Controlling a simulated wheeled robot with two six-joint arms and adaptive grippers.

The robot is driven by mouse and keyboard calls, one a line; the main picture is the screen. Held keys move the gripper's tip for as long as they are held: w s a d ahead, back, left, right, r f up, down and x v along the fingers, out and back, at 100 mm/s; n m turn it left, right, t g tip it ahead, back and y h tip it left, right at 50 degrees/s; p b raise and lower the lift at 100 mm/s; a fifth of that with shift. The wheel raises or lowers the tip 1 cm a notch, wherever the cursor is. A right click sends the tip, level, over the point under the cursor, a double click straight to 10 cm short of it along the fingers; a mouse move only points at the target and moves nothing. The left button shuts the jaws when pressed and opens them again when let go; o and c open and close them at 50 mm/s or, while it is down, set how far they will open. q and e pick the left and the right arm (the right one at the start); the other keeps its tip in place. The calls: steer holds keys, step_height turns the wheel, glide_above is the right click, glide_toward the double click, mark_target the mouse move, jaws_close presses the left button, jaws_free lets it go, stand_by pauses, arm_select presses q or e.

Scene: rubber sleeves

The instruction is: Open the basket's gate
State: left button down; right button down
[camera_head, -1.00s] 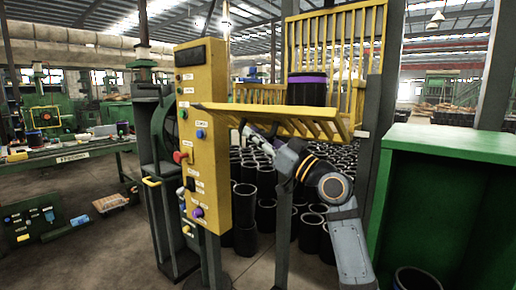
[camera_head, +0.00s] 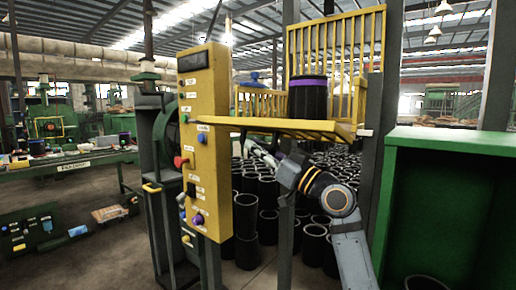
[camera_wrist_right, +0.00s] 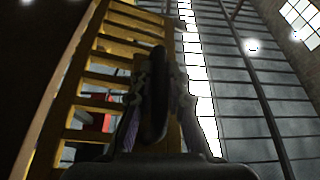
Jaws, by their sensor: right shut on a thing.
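The yellow slatted basket (camera_head: 365,97) stands in the middle of the head view. A yellow barred panel that looks like its gate (camera_head: 290,127) juts out at the front, seen nearly edge-on. A black sleeve with a purple band (camera_head: 307,97) stands in the basket behind it. My right gripper (camera_head: 248,138) is at the underside of the panel, near its left end. In the wrist view its fingers (camera_wrist_right: 156,95) are shut on a dark upright bar beside the yellow slats (camera_wrist_right: 90,85); this looks like the gate's handle. My left gripper is not in view.
A yellow control box (camera_head: 205,140) with buttons stands close to the left of the gripper. Many black sleeves (camera_head: 268,190) stand below and behind my right arm. A green cabinet (camera_head: 450,150) fills the right side. Grey posts (camera_head: 285,240) stand nearby.

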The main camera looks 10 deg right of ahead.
steer(key=c, duration=1.3)
jaws_free()
steer(key=shift+c, duration=0.2)
steer(key=v, duration=1.2)
steer(key=shift+w+f, duration=0.15)
